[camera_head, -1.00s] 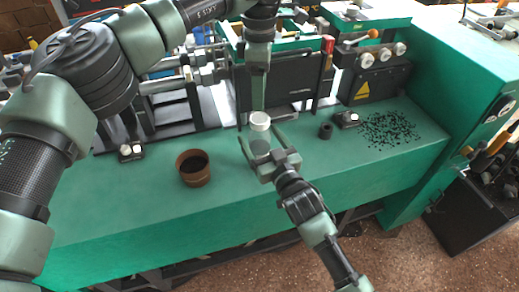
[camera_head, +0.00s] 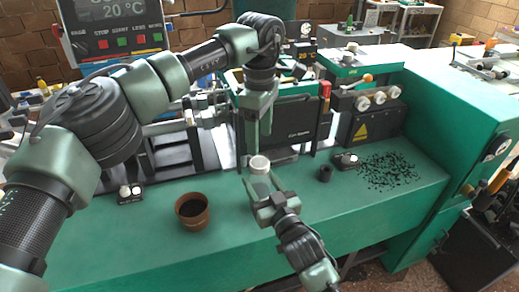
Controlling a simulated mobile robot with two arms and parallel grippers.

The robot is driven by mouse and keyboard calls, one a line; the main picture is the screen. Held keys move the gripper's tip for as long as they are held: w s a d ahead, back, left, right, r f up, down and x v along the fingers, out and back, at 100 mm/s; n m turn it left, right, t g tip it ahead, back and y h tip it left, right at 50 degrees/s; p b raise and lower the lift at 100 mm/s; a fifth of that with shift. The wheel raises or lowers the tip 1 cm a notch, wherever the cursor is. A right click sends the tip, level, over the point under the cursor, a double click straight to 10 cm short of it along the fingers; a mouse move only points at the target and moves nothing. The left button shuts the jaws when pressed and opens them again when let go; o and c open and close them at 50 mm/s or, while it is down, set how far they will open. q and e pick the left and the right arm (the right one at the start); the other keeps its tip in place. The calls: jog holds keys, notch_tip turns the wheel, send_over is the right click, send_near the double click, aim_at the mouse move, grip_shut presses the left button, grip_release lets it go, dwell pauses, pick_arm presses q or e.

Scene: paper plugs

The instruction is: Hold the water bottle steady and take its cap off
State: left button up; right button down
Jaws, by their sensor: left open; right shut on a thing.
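The water bottle (camera_head: 260,184) stands upright on the green bench, a pale body with a white cap (camera_head: 259,164) on top. My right gripper (camera_head: 262,188) is shut around the bottle's body from the front, below the cap. My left gripper (camera_head: 258,135) is open and points down just above the cap. I cannot tell whether its fingers touch the cap. The lower part of the bottle is hidden by the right gripper.
A brown pot (camera_head: 192,212) with dark contents stands on the bench to the left. Dark scraps (camera_head: 390,171) lie scattered at the right end. The green bench (camera_head: 130,240) is clear at the front left.

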aim_at(259, 162)
pick_arm(q)
jog(key=m, duration=1.4)
jog(key=shift+f, duration=0.65)
notch_tip(259, 162, down, 7)
jog(key=shift+r, duration=0.15)
